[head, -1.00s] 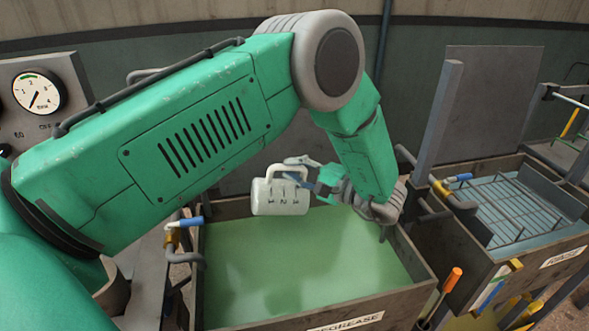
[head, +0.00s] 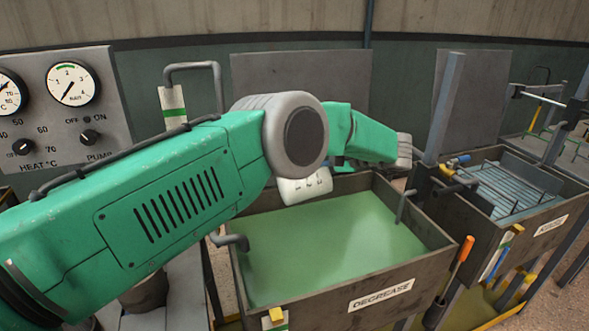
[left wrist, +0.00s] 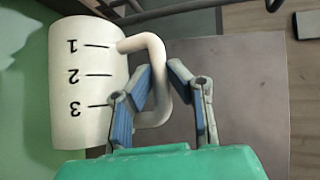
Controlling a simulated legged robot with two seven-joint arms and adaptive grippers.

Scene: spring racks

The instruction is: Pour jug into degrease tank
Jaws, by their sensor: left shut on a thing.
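The white jug (head: 303,189), marked 1, 2, 3, is at the back of the degrease tank (head: 318,300), partly hidden behind my left arm's joint. In the left wrist view the jug (left wrist: 85,90) shows its number scale and a looped handle. My left gripper (left wrist: 162,72) is shut on that handle; in the head view its fingers are mostly hidden. The tank holds green liquid (head: 330,245). The jug appears tilted onto its side; I cannot see its mouth or any stream. My right gripper is not in view.
A rinse tank (head: 535,210) with a wire rack stands to the right. A grey post (head: 445,105) rises between the tanks. A bent pipe (head: 230,242) is at the left rim. An orange-handled tool (head: 462,253) hangs at the front right corner.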

